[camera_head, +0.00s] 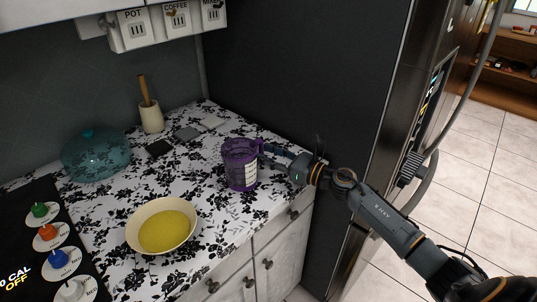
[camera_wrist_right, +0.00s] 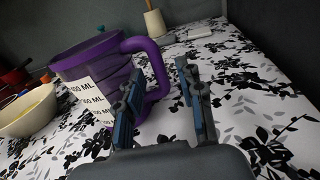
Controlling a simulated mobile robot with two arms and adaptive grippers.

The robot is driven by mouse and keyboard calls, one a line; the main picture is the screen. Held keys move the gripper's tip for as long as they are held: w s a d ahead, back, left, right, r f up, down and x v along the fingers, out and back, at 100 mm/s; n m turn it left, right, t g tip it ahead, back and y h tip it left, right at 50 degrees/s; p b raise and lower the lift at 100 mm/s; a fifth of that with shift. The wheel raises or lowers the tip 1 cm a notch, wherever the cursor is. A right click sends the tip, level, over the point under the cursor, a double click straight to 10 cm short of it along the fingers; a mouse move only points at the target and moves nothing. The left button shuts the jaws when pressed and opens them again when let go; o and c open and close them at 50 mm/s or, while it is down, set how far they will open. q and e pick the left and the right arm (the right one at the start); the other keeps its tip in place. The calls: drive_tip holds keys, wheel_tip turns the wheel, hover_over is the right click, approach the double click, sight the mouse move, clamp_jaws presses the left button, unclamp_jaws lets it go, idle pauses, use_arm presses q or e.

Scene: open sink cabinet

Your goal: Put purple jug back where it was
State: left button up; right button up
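The purple jug (camera_head: 240,165), with a white measuring label, stands upright on the floral countertop (camera_head: 200,215) near its front right part. In the right wrist view the jug (camera_wrist_right: 85,62) is at the left, its handle (camera_wrist_right: 160,72) towards me. My right gripper (camera_head: 267,155) is at the handle side of the jug. In the wrist view its fingers (camera_wrist_right: 160,72) are spread, one in front of the handle's opening and one right of the handle. Whether either finger touches the handle cannot be told. My left gripper is not in view.
A cream bowl (camera_head: 162,226) with yellow contents stands front left of the jug. A teal lidded pot (camera_head: 95,155), a utensil holder (camera_head: 151,117) and small flat tiles (camera_head: 187,133) are behind. A dark fridge (camera_head: 310,80) borders the counter at right. Free counter lies between jug and tiles.

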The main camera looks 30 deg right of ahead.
drive_tip(key=shift+r, duration=0.15)
drive_tip(key=b+v, duration=0.2)
drive_tip(key=v, duration=0.8)
drive_tip(key=shift+s+d+b, duration=0.1)
drive_tip(key=shift+s+b, duration=0.2)
drive_tip(key=shift+b, duration=0.05)
drive_tip(key=shift+s+d, duration=0.4)
drive_tip(key=shift+s, duration=0.2)
